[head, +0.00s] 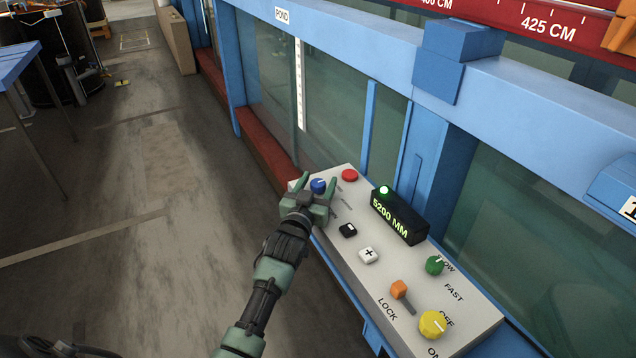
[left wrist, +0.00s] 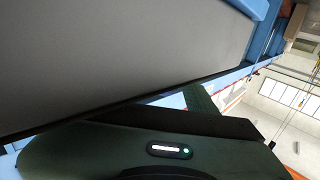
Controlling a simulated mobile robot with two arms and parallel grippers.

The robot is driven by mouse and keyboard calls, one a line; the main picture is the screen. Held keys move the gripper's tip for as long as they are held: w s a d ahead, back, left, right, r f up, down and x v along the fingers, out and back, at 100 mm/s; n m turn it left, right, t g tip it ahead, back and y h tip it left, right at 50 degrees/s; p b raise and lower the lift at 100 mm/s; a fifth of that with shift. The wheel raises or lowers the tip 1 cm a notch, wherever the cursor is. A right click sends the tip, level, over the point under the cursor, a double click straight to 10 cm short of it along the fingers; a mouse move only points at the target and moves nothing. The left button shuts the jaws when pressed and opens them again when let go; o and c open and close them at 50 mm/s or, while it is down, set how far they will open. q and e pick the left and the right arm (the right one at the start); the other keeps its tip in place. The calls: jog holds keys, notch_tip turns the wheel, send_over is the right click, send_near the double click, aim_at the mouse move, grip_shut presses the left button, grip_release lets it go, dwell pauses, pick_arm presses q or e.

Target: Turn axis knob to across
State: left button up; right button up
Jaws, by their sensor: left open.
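The blue knob (head: 318,186) stands at the far left end of the white control panel (head: 372,292) in the head view. It is the only knob by my gripper; the small labels beside it are partly covered and I cannot read them. My left gripper (head: 318,180) is open, with one finger on each side of the blue knob in the picture. I cannot tell whether the fingers touch it. The left wrist view shows dark green gripper housing (left wrist: 150,150) but no knob. My right gripper is not in view.
The panel also carries a red button (head: 349,175), black (head: 348,230) and white (head: 368,256) buttons, a display (head: 398,217) reading 5200 MM, a green knob (head: 434,265), an orange lever (head: 399,289) and a yellow knob (head: 433,324). Blue-framed glass rises behind; open floor lies left.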

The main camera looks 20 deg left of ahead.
pick_arm(q)
jog(key=c, duration=1.2)
grip_shut()
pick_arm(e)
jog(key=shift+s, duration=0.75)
